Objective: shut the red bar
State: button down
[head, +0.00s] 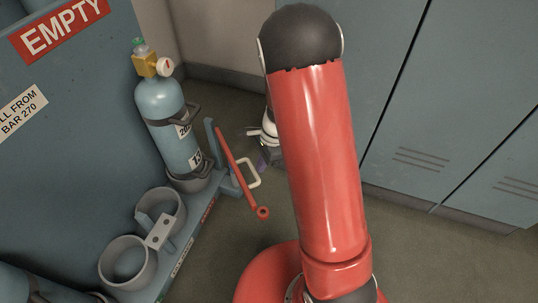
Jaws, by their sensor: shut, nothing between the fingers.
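The red bar (237,170) is a thin rod with a ring at its lower end. It slants from the top of a blue-grey post (214,149) down to the right, out over the floor and away from the cylinder. My gripper (250,132) shows just past the bar's upper part, in the picture to its right. It is shut and empty, with much of it hidden behind my red arm. I cannot tell how far it is from the bar in depth.
A blue cylinder (167,120) with a gauge stands in a holder on the rack (180,250). Empty ring holders (128,262) are in front of it. A pale loop handle (254,173) is beside the post. Grey lockers (450,110) stand at right.

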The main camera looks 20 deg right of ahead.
aim_at(238, 179)
jog(key=s+a+m, duration=0.1)
jog(key=a, duration=0.1)
jog(key=a+m+p, duration=0.1)
jog(key=a, duration=0.2)
jog(key=s+a+m+t, duration=0.1)
jog(key=a, duration=0.1)
jog(key=shift+s+a+r+m, duration=0.1)
jog(key=shift+s+a+m, duration=0.05)
jog(key=shift+s+m, duration=0.15)
jog(key=w+a+m+t+p, duration=0.1)
jog(key=a+m+p, duration=0.3)
jog(key=a, duration=0.7)
jog(key=shift+w+a, duration=0.1)
